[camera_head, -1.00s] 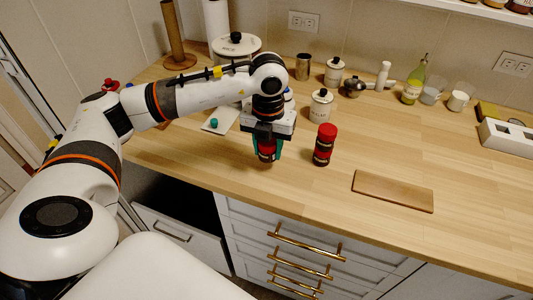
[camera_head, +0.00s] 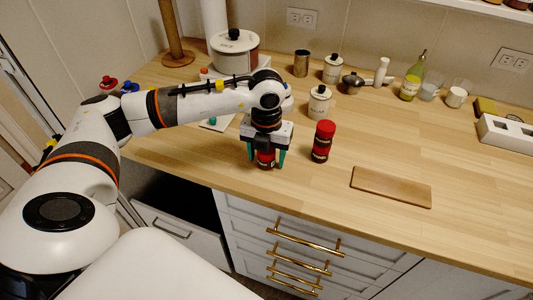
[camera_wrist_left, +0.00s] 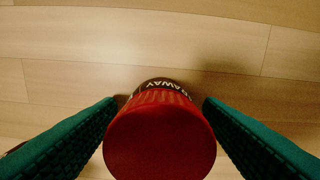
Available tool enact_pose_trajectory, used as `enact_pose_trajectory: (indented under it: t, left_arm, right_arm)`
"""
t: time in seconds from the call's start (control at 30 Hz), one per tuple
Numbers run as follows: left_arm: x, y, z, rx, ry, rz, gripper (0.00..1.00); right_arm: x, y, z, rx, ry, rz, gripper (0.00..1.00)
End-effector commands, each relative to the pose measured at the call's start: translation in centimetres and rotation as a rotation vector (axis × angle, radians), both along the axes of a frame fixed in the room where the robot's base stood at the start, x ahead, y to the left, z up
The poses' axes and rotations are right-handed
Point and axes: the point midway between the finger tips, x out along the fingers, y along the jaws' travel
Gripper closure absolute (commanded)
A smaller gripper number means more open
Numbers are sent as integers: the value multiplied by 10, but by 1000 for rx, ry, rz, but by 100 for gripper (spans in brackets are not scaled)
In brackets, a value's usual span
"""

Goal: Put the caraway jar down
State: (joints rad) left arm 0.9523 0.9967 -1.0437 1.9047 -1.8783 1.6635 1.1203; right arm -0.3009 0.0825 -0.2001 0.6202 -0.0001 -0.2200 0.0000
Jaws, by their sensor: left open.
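The caraway jar (camera_head: 265,159) has a dark body and a red lid and stands upright on the wooden counter (camera_head: 390,155). In the left wrist view the red lid of the caraway jar (camera_wrist_left: 160,138) fills the lower middle, with the letters "AWAY" on its label. My left gripper (camera_head: 265,163) is around the jar from above, its two green fingers open, one on each side. In the left wrist view gaps show between the fingers and the lid. My right gripper is not in view.
A second red-lidded jar (camera_head: 322,141) stands just right of the gripper. A wooden board (camera_head: 391,187) lies further right near the front edge. The right front counter is clear.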

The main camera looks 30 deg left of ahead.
Motion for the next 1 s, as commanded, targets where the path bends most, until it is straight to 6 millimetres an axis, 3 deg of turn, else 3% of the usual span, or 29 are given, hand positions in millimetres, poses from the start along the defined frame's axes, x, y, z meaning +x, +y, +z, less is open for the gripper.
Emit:
enact_pose_trajectory:
  t: [0.27,0.7,1.0]
  left_arm:
    - [1,0,19,-1,-4,0,38]
    - [1,0,107,-1,-4,1,38]
    - [0,0,124,0,0,0,38]
  right_arm:
    - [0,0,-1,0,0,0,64]
    - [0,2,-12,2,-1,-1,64]
    - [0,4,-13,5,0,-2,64]
